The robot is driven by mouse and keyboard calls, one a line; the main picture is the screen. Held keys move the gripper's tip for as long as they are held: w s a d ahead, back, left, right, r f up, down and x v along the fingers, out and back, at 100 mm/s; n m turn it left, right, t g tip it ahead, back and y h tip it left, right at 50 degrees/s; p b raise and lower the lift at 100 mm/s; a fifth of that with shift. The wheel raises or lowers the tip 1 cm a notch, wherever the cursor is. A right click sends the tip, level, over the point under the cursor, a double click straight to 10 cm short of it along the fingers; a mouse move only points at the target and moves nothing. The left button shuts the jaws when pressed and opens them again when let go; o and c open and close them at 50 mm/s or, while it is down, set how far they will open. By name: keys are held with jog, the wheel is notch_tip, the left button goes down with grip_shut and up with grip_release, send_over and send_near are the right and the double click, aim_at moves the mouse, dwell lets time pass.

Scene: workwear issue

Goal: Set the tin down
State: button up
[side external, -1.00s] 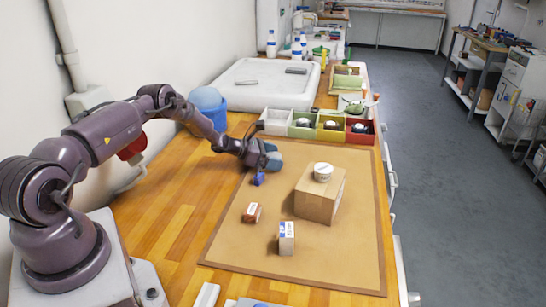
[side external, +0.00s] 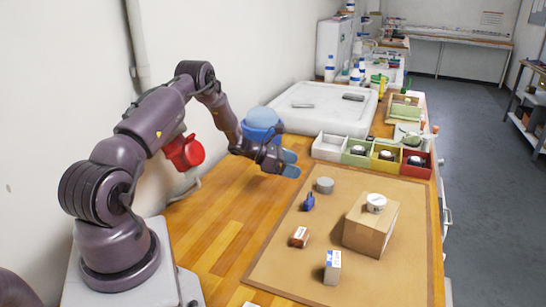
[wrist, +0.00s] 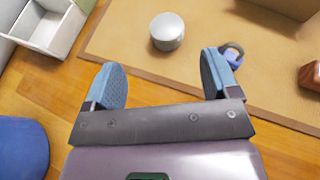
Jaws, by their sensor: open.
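A round grey tin (side external: 324,185) stands upright on the tan mat (side external: 285,262), near its far left part. In the wrist view the tin (wrist: 167,31) shows its smooth, pale top, beyond my fingertips and clear of them. My gripper (side external: 290,164) is open and empty, left of the tin and apart from it. The wrist view shows my gripper's two blue fingers (wrist: 160,72) spread wide with nothing between them.
A blue padlock (side external: 308,202) lies near the tin. A cardboard box (side external: 368,232) bears a white-topped tin (side external: 376,202). A brown-and-white box (side external: 299,237) and a white carton (side external: 332,267) stand nearer. Coloured bins (side external: 357,158) line the back; a blue bucket (side external: 262,122) is behind my gripper.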

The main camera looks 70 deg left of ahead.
jog(key=w+d+r+n+y, duration=0.25)
jog(key=r+n, duration=0.25)
jog(key=r, duration=0.4)
jog(key=w+d+r+n+y, duration=0.1)
jog(key=w+r+n+y, duration=0.25)
jog(key=r+n, duration=0.4)
jog(key=s+d+r+n+g+y, duration=0.1)
jog(key=s+d+r+n+y, duration=0.1)
jog(key=s+d+r+n, duration=0.3)
jog(key=d+r+n+y, duration=0.1)
jog(key=d+r+n, duration=0.1)
jog(key=r+n, duration=0.3)
jog(key=s+d+n+g+h, duration=0.2)
jog(key=s+d+n, duration=0.6)
jog(key=s, duration=0.5)
jog(key=s+d+r+n+g+h, duration=0.1)
jog(key=s+d+n+g, duration=0.3)
jog(key=s+d+n, duration=0.5)
jog(key=s+d+h, duration=0.1)
jog(key=s+d, duration=0.2)
jog(key=s, duration=0.1)
jog(key=shift+s+r, duration=0.2)
jog(key=shift+r, duration=0.05)
